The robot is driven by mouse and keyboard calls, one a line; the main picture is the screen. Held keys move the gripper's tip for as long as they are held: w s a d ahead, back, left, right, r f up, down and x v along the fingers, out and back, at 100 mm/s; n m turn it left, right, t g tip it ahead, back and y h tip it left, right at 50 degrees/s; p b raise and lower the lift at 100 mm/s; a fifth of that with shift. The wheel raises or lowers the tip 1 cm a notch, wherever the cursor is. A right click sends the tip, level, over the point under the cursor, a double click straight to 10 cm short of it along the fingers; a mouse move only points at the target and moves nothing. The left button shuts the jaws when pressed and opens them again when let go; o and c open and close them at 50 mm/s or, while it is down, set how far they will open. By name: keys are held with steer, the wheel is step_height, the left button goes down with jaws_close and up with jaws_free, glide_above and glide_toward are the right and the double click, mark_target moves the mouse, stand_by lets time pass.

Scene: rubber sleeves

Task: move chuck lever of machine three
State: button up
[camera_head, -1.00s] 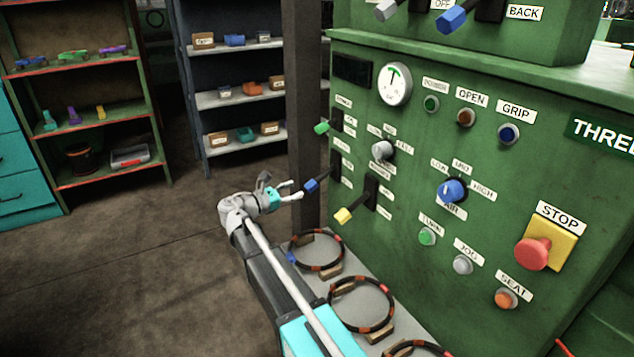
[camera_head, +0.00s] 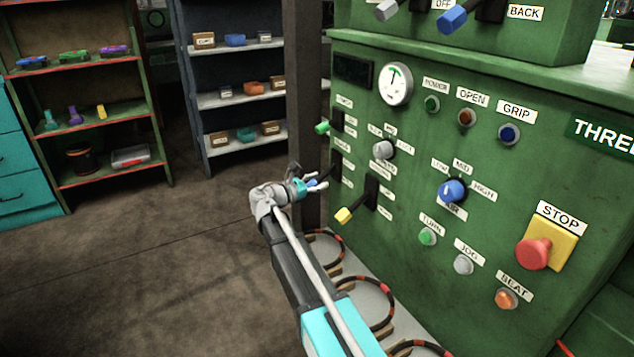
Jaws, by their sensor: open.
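The green machine marked THREE (camera_head: 400,260) fills the right side. On its left panel are three levers: one with a green knob (camera_head: 322,128), one with a blue knob (camera_head: 312,183) and one with a yellow knob (camera_head: 343,215). Their labels are too small to read, so I cannot tell which is the chuck lever. My gripper (camera_head: 318,180) is open at the blue knob, which shows between its fingers and is partly hidden. I cannot tell whether the fingers touch it. The yellow knob is just below and right of my gripper.
A dark post (camera_head: 306,90) stands close behind my gripper. Ringed hoops (camera_head: 370,303) lie on a ledge below the panel. A red stop button (camera_head: 533,254) and several small buttons are further right. Shelves stand at the back left. The floor at left is clear.

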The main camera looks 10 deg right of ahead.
steer(key=shift+c, duration=0.2)
jaws_close()
steer(key=shift+a, duration=0.2)
steer(key=shift+d+p, duration=0.3)
steer(key=shift+d, duration=0.05)
